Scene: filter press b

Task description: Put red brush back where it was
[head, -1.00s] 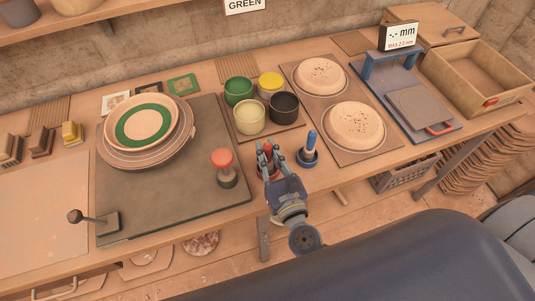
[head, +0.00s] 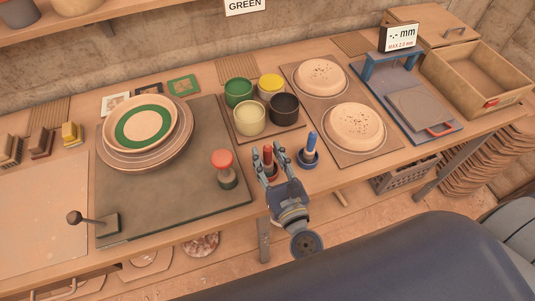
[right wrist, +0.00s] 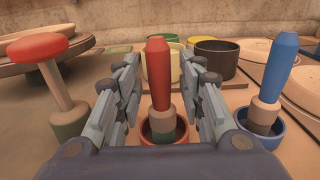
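The red brush (head: 267,157) stands upright in a small reddish cup (right wrist: 165,127) near the front edge of the table. In the right wrist view the red brush (right wrist: 158,75) rises between my right gripper's fingers, with gaps visible on both sides. My right gripper (head: 268,163) is open around the brush handle; it also shows in the right wrist view (right wrist: 160,95). The blue brush (head: 311,143) stands in a blue cup (head: 308,159) just to the right. My left gripper is not in view.
A red-topped knob (head: 222,160) stands left of the gripper on a dark board (head: 115,215). Several colour pots, including a black one (head: 284,106), stand behind on a brown tray. Two pale round discs (head: 355,130) lie on boards to the right.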

